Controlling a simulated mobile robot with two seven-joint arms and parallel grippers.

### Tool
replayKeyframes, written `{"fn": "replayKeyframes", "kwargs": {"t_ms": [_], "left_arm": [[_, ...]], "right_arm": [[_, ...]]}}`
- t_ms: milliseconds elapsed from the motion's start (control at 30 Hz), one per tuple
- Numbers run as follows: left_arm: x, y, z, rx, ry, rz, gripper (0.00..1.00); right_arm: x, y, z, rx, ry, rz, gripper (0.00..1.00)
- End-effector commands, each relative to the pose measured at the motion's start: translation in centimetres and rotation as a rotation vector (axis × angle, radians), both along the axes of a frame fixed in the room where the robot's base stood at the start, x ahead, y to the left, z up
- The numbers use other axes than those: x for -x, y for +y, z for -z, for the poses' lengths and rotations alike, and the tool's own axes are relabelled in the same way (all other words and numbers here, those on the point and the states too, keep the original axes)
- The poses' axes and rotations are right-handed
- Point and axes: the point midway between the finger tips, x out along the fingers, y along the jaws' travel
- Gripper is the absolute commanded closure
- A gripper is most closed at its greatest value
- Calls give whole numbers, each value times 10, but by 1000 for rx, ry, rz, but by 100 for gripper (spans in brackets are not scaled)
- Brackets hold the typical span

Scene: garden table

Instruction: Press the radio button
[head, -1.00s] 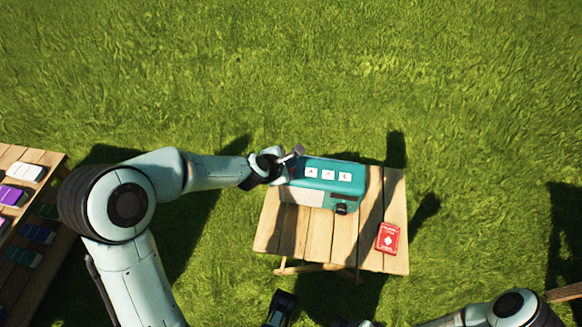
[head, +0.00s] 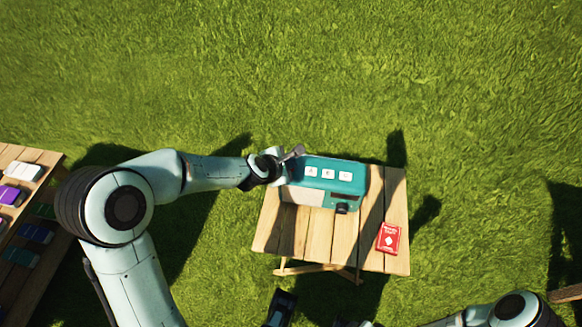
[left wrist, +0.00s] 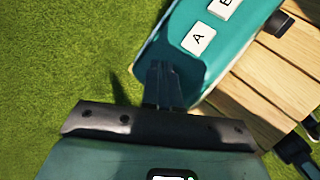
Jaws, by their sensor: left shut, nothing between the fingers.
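A teal radio (head: 328,174) stands on a small wooden table (head: 318,226). Three white buttons, the middle one (head: 328,173) among them, sit in a row on its top. My left gripper (head: 299,150) is at the radio's left end, shut and empty, left of the first button. In the left wrist view, the closed fingers (left wrist: 163,72) reach over the teal end of the radio (left wrist: 187,55), short of the button marked A (left wrist: 199,39). I cannot tell whether they touch the radio. My right arm shows at the bottom right; its jaw state is unclear.
A red card box (head: 389,238) lies on the table's right side. Another wooden table (head: 12,158) at the left edge holds several coloured items. Grass surrounds both tables, with open space behind the radio.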

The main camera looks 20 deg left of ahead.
Motion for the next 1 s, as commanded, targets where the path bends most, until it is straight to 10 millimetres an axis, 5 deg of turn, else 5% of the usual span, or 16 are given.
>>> {"fn": "replayKeyframes", "kwargs": {"t_ms": [1000], "left_arm": [[0,0,-4,0,0,0,100]], "right_arm": [[4,0,2,1,15,-1,49]]}}
